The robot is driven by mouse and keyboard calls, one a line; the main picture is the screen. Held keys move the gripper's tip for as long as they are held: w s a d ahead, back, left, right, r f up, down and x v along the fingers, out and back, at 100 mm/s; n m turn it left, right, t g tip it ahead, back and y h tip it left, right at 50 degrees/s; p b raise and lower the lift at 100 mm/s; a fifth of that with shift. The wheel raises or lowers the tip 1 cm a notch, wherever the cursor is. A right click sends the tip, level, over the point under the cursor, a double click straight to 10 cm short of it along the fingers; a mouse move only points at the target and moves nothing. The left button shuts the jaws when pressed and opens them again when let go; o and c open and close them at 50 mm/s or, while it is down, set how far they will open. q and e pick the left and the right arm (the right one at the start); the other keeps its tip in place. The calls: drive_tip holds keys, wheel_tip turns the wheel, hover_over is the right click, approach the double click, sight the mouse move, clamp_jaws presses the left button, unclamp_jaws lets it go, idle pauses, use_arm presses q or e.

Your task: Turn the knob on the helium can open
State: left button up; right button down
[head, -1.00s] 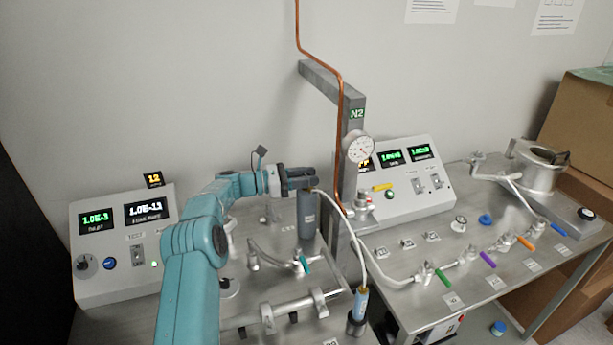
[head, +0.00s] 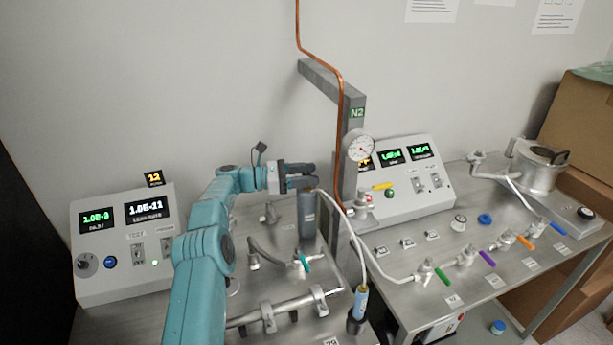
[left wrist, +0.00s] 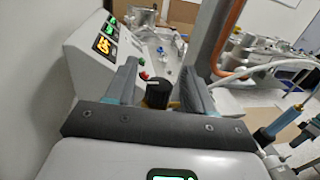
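The helium can appears to be the grey cylinder (head: 307,218) standing upright on the left bench in the head view. My left gripper (head: 303,182) is at its top, reaching in from the left, and hides most of the top. In the left wrist view a black knob with a light mark (left wrist: 157,95) sits between the two fingers of my left gripper (left wrist: 160,85). The fingers are apart, one on each side of the knob, with what looks like a narrow gap. Contact is hard to tell. My right gripper is in neither view.
A grey post (head: 352,150) with a copper pipe and a round gauge (head: 358,147) stands just right of the can. A control box (head: 125,245) stands left, another (head: 405,175) right. Pipe fittings lie in front.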

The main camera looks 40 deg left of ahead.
use_arm(q)
drive_tip(key=shift+s+f, duration=0.1)
drive_tip(key=shift+f, duration=0.05)
drive_tip(key=shift+s+a+f, duration=0.1)
drive_tip(key=shift+s+a, duration=0.15)
drive_tip(key=shift+a, duration=0.05)
drive_tip(key=b+v, duration=0.2)
drive_tip(key=v, duration=0.4)
drive_tip(key=shift+s+a, duration=0.15)
drive_tip(key=shift+s, duration=0.1)
drive_tip(key=shift+o, duration=0.3)
